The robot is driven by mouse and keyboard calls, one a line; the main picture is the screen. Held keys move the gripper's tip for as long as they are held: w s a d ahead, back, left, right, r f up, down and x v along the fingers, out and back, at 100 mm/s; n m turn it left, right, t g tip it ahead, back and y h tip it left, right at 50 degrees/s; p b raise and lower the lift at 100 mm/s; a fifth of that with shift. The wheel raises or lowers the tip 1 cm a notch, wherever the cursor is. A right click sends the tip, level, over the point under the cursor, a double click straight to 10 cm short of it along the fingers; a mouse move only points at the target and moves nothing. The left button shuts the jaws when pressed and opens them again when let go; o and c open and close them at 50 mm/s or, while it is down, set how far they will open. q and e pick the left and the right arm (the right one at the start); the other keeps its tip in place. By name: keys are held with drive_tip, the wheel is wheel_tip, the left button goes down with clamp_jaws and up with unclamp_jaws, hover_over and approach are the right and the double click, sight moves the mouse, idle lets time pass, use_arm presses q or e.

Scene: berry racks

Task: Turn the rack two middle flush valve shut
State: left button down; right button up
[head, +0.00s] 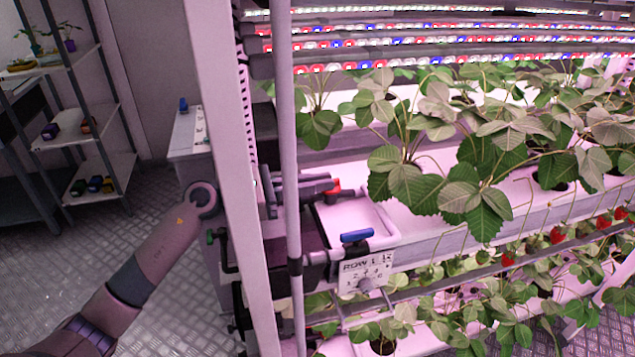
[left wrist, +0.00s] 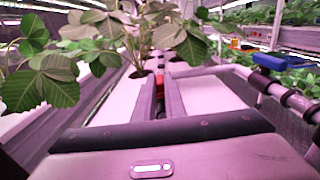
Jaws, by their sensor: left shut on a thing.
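A red valve handle (head: 333,187) sits at the near end of the white growing channel, behind the rack's upright posts. My left gripper (head: 322,186) reaches in from the left behind the wide post and is shut on this red handle. In the left wrist view the red handle (left wrist: 160,79) shows between the two long fingers (left wrist: 160,95), at their far end. The fingers hide most of the handle, so its exact angle and the valve body cannot be told. My right gripper is not in view.
A blue valve handle (head: 357,236) lies crosswise on a pale pipe, above a plate (head: 366,273) reading "ROW 1". Leafy strawberry plants (head: 470,150) overhang the channel. A wide post (head: 232,170) and a thin post (head: 287,150) stand close to my arm. Shelves (head: 85,140) stand at left.

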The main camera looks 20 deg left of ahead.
use_arm(q)
drive_tip(key=c, duration=1.7)
unclamp_jaws()
drive_tip(key=shift+a, duration=0.15)
